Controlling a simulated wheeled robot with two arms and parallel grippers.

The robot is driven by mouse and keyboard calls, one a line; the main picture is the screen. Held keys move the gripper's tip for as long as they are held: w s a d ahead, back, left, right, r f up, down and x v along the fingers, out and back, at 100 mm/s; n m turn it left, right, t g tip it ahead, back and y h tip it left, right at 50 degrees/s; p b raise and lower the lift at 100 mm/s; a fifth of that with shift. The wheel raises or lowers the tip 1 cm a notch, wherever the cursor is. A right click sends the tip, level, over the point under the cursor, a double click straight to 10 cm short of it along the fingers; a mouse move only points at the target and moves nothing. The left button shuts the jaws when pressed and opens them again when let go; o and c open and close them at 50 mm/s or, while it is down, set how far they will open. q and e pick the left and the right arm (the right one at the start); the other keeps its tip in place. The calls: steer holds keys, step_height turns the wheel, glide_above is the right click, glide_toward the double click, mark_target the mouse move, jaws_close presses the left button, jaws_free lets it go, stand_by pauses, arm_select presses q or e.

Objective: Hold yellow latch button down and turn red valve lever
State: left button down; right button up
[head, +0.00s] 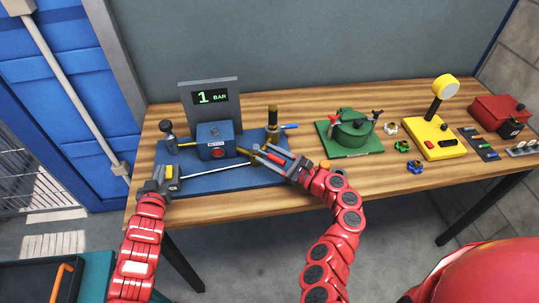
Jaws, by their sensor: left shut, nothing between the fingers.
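A blue valve box (213,143) stands on a blue base plate (205,183) on the wooden bench. A small yellow spot shows on top of the box, but I cannot tell if it is the latch button. My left gripper (171,172) is shut and empty at the plate's left front, apart from the box. My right gripper (265,152) reaches in from the right, beside the brass pipe right of the box. A red bar (277,148), likely the valve lever, shows at its fingers. I cannot tell whether they grip it.
A grey panel (209,97) behind the box reads 1 BAR. A green round-lidded unit (351,133), a yellow stand with a round head (437,136) and a red case (497,113) stand to the right. Small knobs lie between. The bench's front edge runs below my grippers.

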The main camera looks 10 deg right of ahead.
steer(key=v, duration=1.2)
steer(key=shift+d, duration=0.1)
